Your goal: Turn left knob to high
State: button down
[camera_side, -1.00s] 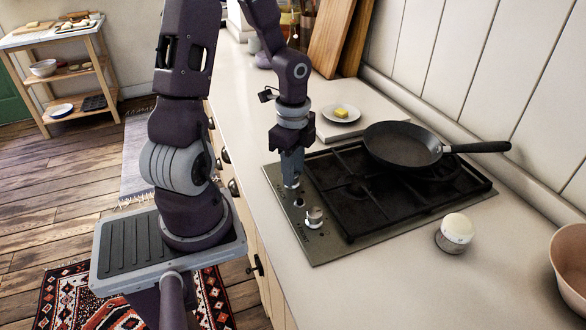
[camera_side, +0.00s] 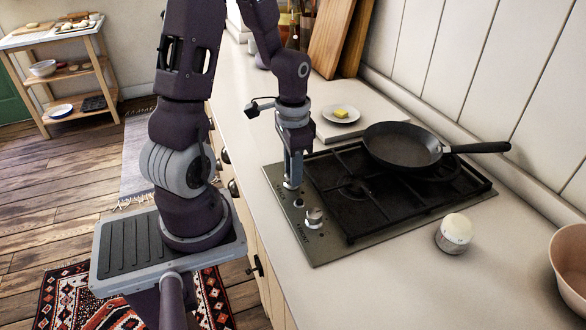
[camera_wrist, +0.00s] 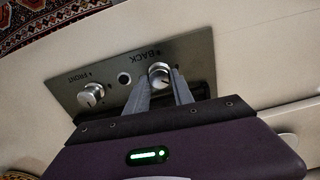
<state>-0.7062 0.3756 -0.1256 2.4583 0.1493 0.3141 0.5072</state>
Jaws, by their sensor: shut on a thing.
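Two silver knobs stand on the steel front strip of the gas hob (camera_side: 315,246). The farther knob in the side view (camera_side: 289,184) is beside the word BACK in the wrist view (camera_wrist: 158,74). My gripper (camera_side: 291,179) points down at this knob, and its two fingers (camera_wrist: 161,77) are shut on it, one on each side. The fingers partly hide the knob, so its pointer setting cannot be read. The other knob (camera_side: 314,216), marked FRONT in the wrist view (camera_wrist: 91,95), stands free.
A small dark button (camera_side: 299,203) sits between the knobs. A black frying pan (camera_side: 402,144) rests on the rear grate. A white-topped shaker (camera_side: 455,231) and a bowl (camera_side: 571,262) stand to the right. A plate with butter (camera_side: 341,114) is behind.

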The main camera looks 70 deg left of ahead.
jog(key=n, duration=0.4)
jog(key=shift+a+n, duration=0.1)
jog(key=shift+n, duration=1.9)
jog(key=c, duration=1.4)
grip_release()
jog(key=shift+o, duration=0.2)
jog(key=shift+r, duration=0.1)
notch_tip(320, 180, up, 7)
jog(key=shift+f, duration=0.1)
